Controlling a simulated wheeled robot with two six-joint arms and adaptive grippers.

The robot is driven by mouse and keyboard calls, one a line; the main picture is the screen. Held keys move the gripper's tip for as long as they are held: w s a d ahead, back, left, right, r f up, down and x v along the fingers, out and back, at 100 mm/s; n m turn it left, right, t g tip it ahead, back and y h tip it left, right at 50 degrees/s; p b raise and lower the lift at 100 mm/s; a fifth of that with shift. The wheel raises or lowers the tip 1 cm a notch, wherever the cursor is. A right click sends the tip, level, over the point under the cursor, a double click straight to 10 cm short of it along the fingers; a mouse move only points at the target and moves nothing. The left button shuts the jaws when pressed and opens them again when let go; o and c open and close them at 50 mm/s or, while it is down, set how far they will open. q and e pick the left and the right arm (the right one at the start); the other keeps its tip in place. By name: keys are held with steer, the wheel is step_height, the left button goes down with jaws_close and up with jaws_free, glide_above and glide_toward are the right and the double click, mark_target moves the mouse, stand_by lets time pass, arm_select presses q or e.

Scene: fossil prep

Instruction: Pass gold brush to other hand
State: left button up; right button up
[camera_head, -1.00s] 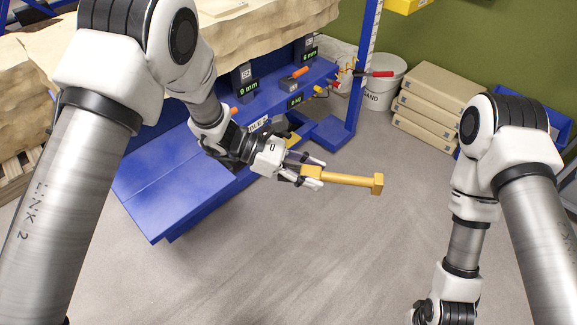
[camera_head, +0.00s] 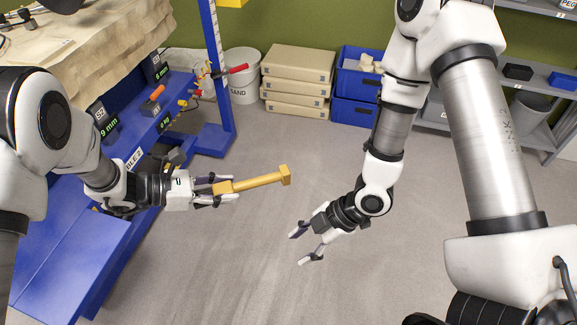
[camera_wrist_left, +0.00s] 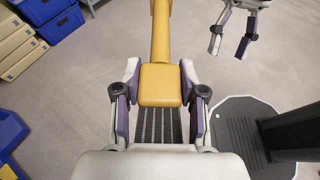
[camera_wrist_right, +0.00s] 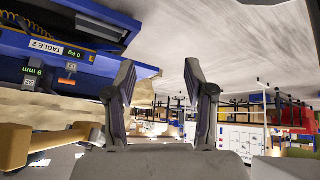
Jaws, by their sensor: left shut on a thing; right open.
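The gold brush (camera_head: 258,181) is in my left gripper (camera_head: 218,190), held in the air with its far end pointing right in the head view. In the left wrist view the brush's block-shaped end (camera_wrist_left: 160,85) sits between the fingers and the rest extends away from them. My right gripper (camera_head: 306,247) is open and empty, to the right of and nearer than the brush's free end, apart from it. It also shows at the upper right of the left wrist view (camera_wrist_left: 247,35). In the right wrist view my right fingers (camera_wrist_right: 157,95) are spread with nothing between them.
The blue table (camera_head: 75,255) with labelled displays stands at left. A white sand bucket (camera_head: 242,76), stacked tan boxes (camera_head: 297,80) and blue bins (camera_head: 355,112) stand at the back. Grey shelves (camera_head: 545,76) are at right. The floor around the grippers is clear.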

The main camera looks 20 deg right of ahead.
mark_target(245, 184)
arm_select(q)
steer(key=shift+s, duration=0.1)
arm_select(e)
steer(key=w+r+n+t+y, duration=0.15)
steer(key=w+r, duration=0.25)
steer(key=r, duration=0.4)
steer(key=w+r+n+t+y, duration=0.1)
steer(key=w+r+t, duration=0.2)
steer(key=w+r, duration=0.35)
steer(key=shift+h, duration=0.25)
steer(key=x, duration=0.6)
steer(key=s+x, duration=0.1)
steer(key=x, duration=0.3)
steer(key=shift+a, duration=0.4)
jaws_close()
arm_select(q)
steer(key=o, duration=1.2)
